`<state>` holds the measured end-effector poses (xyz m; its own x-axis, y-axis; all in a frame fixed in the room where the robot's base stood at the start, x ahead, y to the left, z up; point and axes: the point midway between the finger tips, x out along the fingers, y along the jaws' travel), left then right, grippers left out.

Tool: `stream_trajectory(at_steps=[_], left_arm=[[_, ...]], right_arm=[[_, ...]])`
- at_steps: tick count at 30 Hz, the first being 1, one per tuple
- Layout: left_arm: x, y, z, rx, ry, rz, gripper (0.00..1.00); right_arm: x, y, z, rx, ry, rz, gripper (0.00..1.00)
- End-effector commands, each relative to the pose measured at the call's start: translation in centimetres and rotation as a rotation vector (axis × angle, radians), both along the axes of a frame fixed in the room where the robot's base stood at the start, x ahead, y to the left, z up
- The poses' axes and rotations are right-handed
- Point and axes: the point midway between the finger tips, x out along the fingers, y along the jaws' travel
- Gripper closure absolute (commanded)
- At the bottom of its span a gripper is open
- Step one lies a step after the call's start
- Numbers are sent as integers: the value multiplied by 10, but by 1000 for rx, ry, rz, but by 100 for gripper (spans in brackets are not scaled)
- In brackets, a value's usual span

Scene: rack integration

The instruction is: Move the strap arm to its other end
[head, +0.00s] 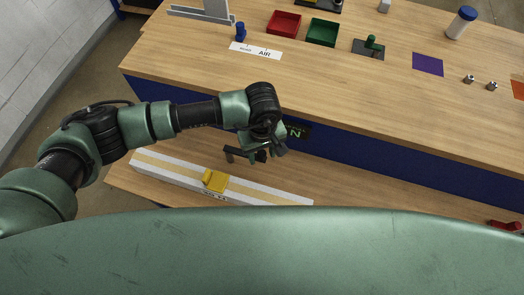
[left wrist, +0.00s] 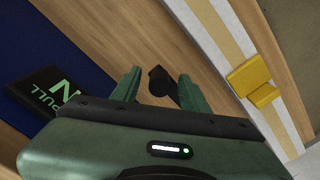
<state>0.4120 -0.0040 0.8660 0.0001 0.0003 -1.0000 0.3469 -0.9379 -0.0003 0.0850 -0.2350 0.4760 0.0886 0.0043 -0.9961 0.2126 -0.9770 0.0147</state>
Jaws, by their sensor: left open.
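A short black arm with a round knob, which looks like the strap arm (left wrist: 160,82), shows between and beyond my left fingers in the left wrist view. In the head view the black arm (head: 234,154) is partly hidden by my left gripper (head: 262,150). The left gripper (left wrist: 158,74) is open, with its two green fingers apart on either side of the knob. I cannot tell how deep the knob lies between them, and no contact shows. A black block marked N and PULL (left wrist: 48,92) is on the blue panel. My right gripper is not in view.
A white rail (head: 270,195) with a yellow slider (head: 214,181) lies on the lower shelf, near the gripper. The blue front panel (head: 400,165) rises behind. The upper tabletop holds a red tray (head: 284,24), a green tray (head: 322,32) and small parts. A red piece (head: 506,225) is far right.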

Motion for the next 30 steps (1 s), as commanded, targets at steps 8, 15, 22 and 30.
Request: stream_trajectory(at_steps=[8, 15, 22, 30], left_arm=[[0, 0, 0, 0, 0, 0, 100], [0, 0, 1, 0, 0, 1, 100], [0, 0, 1, 0, 0, 1, 100], [0, 0, 1, 0, 0, 1, 100]], right_arm=[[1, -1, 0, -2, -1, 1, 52], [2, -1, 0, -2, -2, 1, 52], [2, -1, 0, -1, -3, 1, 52], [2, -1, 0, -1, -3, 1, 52]])
